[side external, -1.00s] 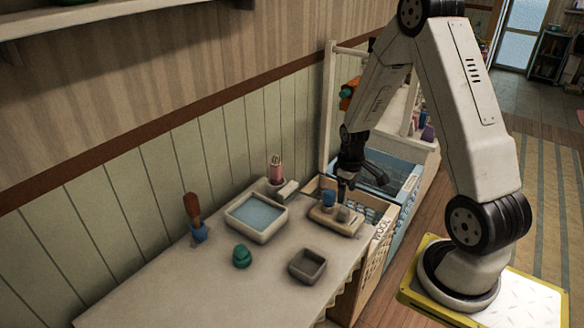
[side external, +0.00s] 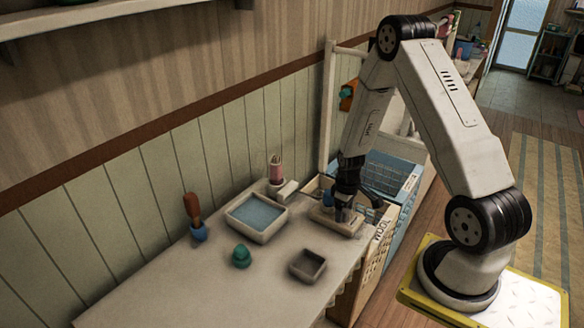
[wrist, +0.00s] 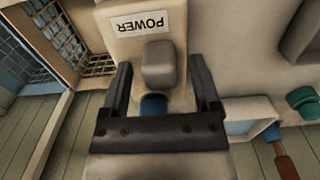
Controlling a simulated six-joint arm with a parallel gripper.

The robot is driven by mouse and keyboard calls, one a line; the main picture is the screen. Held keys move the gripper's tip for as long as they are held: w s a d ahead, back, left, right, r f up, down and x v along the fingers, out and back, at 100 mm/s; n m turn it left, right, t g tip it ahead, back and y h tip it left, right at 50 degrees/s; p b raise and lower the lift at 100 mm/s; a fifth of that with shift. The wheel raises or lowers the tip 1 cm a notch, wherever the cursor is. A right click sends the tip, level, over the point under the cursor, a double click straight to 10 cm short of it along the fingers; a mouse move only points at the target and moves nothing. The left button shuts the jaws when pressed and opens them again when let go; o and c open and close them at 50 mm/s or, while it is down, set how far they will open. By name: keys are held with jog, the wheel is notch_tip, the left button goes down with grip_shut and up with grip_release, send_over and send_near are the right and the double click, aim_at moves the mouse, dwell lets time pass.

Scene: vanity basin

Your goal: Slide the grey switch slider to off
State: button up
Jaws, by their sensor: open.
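The grey switch slider (wrist: 158,60) is a rounded block on a cream base plate (wrist: 122,45). A white POWER label (wrist: 139,24) on the base reads upside down in the wrist view. A blue piece (wrist: 153,105) sits on the same base, partly hidden behind my gripper's crossbar. My gripper (wrist: 161,66) is open, with one dark finger on each side of the slider and gaps between. In the side external view my gripper (side external: 350,208) is low over the base plate (side external: 330,224) and hides most of the slider.
Wire baskets (side external: 392,175) stand beyond. The counter's front left is clear.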

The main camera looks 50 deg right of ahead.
jog(key=shift+f, duration=0.15)
grip_shut()
dwell(1.4)
